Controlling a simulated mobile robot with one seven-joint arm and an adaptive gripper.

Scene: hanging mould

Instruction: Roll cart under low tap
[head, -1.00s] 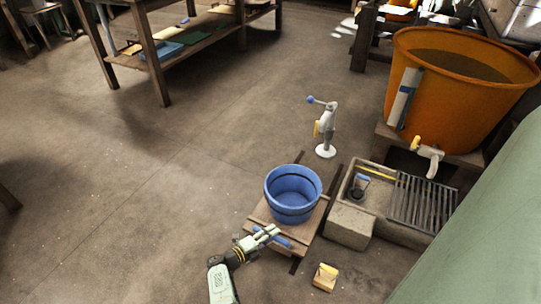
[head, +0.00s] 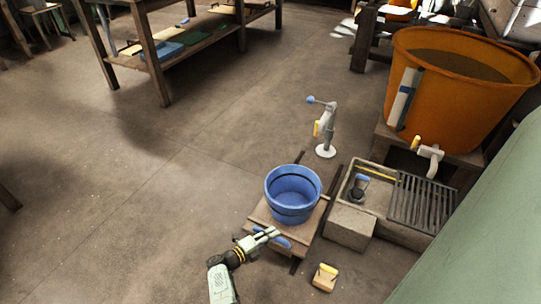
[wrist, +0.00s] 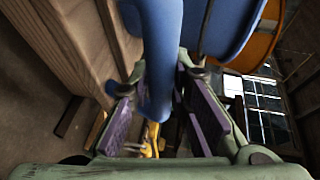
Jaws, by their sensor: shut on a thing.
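A low wooden cart (head: 262,214) stands on dark floor rails, with a blue bucket (head: 293,196) upright on top. The bucket's inside looks empty. My gripper (head: 268,236) is at the cart's near edge, shut on the blue handle (head: 284,241). In the wrist view the blue handle (wrist: 157,75) runs between my purple finger pads. The low tap (head: 431,153), white with a yellow part, sticks out near the base of the large orange tub (head: 450,85). The tap is right of and beyond the cart, with the stone trough between them. The bucket is not under the tap.
A stone trough (head: 350,232) with a dark grate (head: 421,203) lies right of the cart. A white stand with a blue knob (head: 326,131) rises behind the bucket. A yellow-topped block (head: 325,277) lies on the floor in front. The floor to the left is clear.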

